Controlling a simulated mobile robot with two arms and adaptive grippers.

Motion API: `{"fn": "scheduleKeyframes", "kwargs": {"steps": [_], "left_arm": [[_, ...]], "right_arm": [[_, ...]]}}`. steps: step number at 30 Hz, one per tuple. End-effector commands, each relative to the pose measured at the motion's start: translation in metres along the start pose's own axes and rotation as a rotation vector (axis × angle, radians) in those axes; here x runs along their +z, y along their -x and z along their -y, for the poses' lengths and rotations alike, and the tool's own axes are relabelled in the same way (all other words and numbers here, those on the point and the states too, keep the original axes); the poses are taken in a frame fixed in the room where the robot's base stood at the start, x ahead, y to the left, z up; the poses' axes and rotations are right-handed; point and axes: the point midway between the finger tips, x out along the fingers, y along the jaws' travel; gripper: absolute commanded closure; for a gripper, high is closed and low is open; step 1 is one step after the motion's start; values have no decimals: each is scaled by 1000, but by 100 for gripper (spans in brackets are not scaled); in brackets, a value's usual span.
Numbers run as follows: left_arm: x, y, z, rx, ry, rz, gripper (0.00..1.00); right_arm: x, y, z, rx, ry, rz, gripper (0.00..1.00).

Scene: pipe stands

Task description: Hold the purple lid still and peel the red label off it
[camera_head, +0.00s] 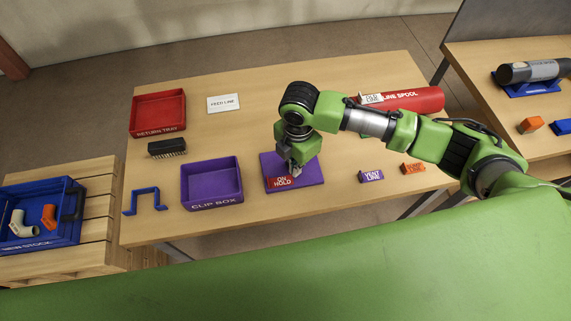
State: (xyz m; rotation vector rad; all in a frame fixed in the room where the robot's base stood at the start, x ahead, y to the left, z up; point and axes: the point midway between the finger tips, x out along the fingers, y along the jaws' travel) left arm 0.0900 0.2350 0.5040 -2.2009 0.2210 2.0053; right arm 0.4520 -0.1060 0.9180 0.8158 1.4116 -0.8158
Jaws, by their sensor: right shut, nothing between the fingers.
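The purple lid (309,178) lies flat on the table, right of the purple clip box. The red label (281,183), marked "ON HOLD", is on the lid's front left part. My right gripper (296,170) comes down from above over the lid, just behind the label's right end. Its fingers are shut with nothing between them. Whether the fingertips touch the lid or the label is too small to tell. My left gripper is not in view.
The purple clip box (214,203) stands close left of the lid. A purple "VENT LINE" block (371,176) and an orange block (413,168) lie to the right. The red line spool (420,99), red return tray (158,127), black brush (166,148) and blue bracket (145,202) are also on the table.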

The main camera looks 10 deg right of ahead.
Motion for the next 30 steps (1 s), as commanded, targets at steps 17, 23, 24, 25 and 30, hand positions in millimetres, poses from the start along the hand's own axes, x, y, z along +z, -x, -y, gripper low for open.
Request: {"fn": "scheduleKeyframes", "kwargs": {"steps": [17,23,24,25,30], "left_arm": [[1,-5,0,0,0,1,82],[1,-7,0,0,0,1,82],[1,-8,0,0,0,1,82],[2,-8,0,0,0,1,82],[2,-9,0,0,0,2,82]], "right_arm": [[0,-12,0,-1,0,0,100],[0,-16,0,-1,0,0,100],[0,-17,0,-1,0,0,100],[0,-17,0,-1,0,0,100],[0,-21,0,0,0,0,100]]}}
